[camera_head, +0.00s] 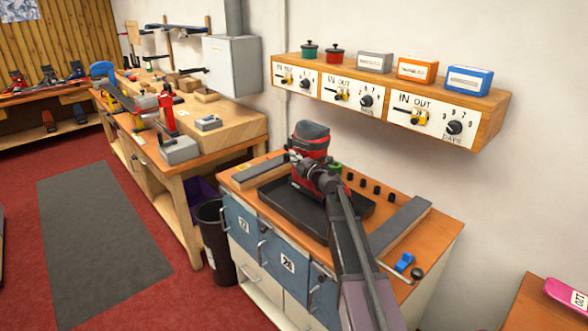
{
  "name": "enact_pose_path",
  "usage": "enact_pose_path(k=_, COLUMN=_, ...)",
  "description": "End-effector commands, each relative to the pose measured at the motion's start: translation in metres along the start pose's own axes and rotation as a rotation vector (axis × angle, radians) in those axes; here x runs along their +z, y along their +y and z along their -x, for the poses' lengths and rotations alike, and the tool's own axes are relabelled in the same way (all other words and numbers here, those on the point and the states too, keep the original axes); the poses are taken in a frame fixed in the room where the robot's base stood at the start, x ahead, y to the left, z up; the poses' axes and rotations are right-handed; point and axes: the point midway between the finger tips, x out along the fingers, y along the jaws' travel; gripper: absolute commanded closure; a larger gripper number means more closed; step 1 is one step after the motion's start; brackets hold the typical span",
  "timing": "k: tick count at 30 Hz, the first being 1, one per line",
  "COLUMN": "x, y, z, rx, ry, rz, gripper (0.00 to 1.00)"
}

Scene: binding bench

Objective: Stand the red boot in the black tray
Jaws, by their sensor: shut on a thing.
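The red boot (309,148), with a dark grey collar, is upright over the black tray (283,214) on the small bench. My gripper (317,178) is shut on the boot from the near side. The gripper and wrist hide much of the boot's lower part. I cannot tell whether the sole touches the tray floor or is a little above it. My arm crosses the tray's right part and the bench front. The tray's left and front parts show bare.
A grey bar (400,226) lies on the bench's right, near a blue item (404,262). Several black knobs (364,183) stand behind the tray. A wall shelf (492,113) juts out above. A dark bin (214,235) stands left of the bench.

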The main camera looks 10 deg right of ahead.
Motion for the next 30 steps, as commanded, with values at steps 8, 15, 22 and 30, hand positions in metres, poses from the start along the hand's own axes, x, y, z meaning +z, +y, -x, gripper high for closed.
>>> enact_pose_path(k=8, x=-0.002, y=-0.022, z=0.001, rx=0.0, ry=0.0, rz=0.002, gripper=1.0)
enact_pose_path(k=15, x=-0.004, y=-0.033, z=0.001, rx=0.0, ry=0.0, rz=0.002, gripper=1.0)
enact_pose_path(k=22, x=-0.004, y=-0.033, z=0.001, rx=0.0, ry=0.0, rz=0.002, gripper=1.0)
enact_pose_path(k=30, x=-0.003, y=-0.033, z=0.001, rx=0.0, ry=0.0, rz=0.0, gripper=0.26)
